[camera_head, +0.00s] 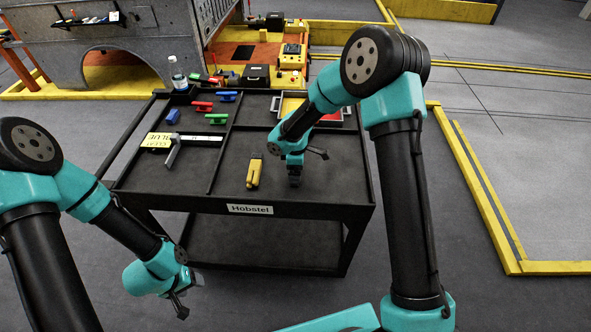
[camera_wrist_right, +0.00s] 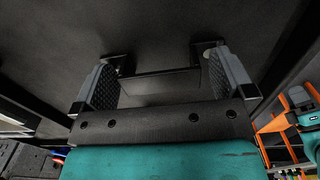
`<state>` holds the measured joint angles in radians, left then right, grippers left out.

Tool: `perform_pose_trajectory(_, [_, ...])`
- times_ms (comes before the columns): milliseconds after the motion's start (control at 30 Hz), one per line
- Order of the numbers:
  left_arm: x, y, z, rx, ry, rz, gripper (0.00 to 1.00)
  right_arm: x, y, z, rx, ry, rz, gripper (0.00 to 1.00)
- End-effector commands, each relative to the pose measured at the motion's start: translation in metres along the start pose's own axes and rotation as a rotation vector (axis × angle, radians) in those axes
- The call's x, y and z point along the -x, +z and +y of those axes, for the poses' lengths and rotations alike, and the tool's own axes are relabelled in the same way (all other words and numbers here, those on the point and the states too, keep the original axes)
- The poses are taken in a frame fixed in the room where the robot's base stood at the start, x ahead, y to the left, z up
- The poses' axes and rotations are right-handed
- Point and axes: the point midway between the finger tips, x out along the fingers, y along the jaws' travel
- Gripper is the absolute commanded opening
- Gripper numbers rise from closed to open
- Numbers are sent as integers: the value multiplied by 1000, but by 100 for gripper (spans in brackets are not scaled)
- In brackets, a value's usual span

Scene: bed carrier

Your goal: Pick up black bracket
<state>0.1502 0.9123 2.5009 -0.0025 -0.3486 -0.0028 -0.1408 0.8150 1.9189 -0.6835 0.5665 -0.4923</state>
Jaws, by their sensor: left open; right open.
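The black bracket (camera_wrist_right: 160,84) shows in the right wrist view as a dark shape against the dark table surface, between the two grey fingers of my right gripper (camera_wrist_right: 164,68). The fingers stand wide apart on either side of it, and I cannot tell whether either touches it. In the head view my right gripper (camera_head: 295,176) is low over the right part of the cart top, and I cannot make out the bracket apart from it. My left gripper (camera_head: 179,303) is open and empty, in front of the cart at the lower left.
The black cart (camera_head: 250,209) has raised rims and dividers. A yellow clamp-like tool (camera_head: 254,172) lies just left of my right gripper. Red, green and blue pieces, a caliper (camera_head: 187,140), a bottle (camera_head: 178,74) and a tray (camera_head: 290,106) are farther back.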

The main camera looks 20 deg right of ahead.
Motion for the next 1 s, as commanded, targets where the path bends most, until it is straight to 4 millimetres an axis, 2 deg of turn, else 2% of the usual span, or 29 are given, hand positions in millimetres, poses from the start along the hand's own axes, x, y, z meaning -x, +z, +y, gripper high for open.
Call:
perform_pose_trajectory(100, [0,0,0,0,0,0,55,0,0,0,0,0,0,100])
perform_pose_trajectory(633, [0,0,0,0,0,0,55,0,0,0,0,0,0,49])
perform_pose_trajectory(1000, [0,0,0,0,0,0,55,4,0,0,-1,1,0,48])
